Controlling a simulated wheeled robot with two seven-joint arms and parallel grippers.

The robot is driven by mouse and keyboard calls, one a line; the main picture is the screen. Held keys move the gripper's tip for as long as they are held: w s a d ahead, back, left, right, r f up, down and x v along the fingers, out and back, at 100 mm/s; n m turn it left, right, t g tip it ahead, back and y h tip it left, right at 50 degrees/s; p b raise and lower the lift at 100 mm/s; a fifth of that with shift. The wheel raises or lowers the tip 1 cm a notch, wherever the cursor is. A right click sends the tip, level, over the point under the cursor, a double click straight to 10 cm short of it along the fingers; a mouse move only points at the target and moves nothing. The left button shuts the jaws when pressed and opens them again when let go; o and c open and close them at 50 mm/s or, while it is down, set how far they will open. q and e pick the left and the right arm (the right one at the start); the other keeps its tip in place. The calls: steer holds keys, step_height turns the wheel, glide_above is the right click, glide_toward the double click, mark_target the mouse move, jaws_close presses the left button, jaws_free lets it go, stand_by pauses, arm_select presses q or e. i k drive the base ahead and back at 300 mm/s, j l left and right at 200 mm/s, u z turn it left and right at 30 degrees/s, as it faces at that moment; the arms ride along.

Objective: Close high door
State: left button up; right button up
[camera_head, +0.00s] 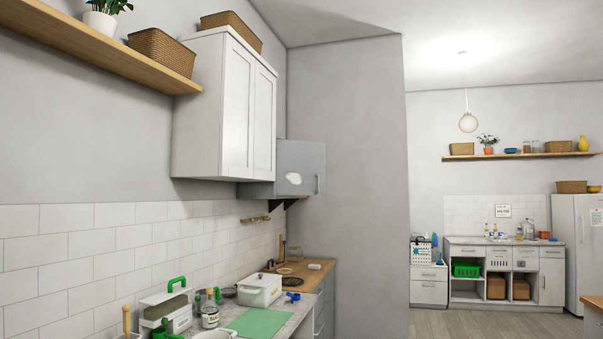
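A white wall cabinet (212,105) hangs high on the left wall, and its two panelled doors (250,110) look shut. Beyond it, a smaller grey wall cabinet (257,189) is partly hidden behind the white one. Its grey door (306,163) has a pale oval patch and an upright handle (318,184) near the right edge. This door seems to stand out from the cabinet, but how far it is open is hard to tell from here. Neither of my grippers is in view.
A wooden shelf (95,47) juts out at upper left. The floor (450,324) at right is open before the far cabinets.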

mark_target(300, 165)
steer(key=i+l+z, duration=0.15)
steer(key=i, duration=0.2)
steer(key=i+l+z, duration=0.15)
steer(key=i, duration=0.15)
steer(key=i+z, duration=0.35)
steer(key=i, duration=1.5)
